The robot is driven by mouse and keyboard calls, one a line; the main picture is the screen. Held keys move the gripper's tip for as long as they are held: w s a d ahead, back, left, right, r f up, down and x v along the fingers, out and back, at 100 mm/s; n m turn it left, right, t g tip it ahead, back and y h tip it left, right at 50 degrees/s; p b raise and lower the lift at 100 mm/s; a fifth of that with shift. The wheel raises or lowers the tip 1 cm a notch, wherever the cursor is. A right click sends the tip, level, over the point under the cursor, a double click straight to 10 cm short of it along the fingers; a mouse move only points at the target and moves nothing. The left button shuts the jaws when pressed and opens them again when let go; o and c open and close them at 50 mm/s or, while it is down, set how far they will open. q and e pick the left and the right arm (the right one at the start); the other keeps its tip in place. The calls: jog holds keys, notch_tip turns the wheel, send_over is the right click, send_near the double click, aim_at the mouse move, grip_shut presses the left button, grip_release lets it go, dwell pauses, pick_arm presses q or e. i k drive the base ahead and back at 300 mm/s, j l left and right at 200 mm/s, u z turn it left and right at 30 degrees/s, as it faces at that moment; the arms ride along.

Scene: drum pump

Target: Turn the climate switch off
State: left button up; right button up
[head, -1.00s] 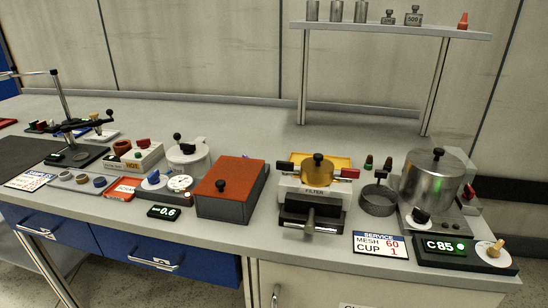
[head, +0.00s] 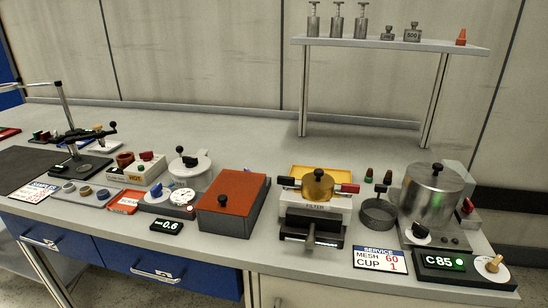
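No part is legibly marked as the climate switch, so I cannot tell which it is. A black box with a lit display (head: 445,262) reading "C 85" and a green light sits at the right front of the bench. Beside it is a tan knob (head: 492,265) on a white round plate. A black knob (head: 420,231) on a white dial is on the base of the steel pot (head: 432,195). Neither of my grippers is in view.
The filter press (head: 314,206), a red-lidded box (head: 233,195) and a service card (head: 380,259) stand along the bench front. A shelf (head: 390,44) with weights stands at the back. Bare bench (head: 240,137) lies behind the devices.

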aim_at(492, 266)
jog(key=z, duration=1.35)
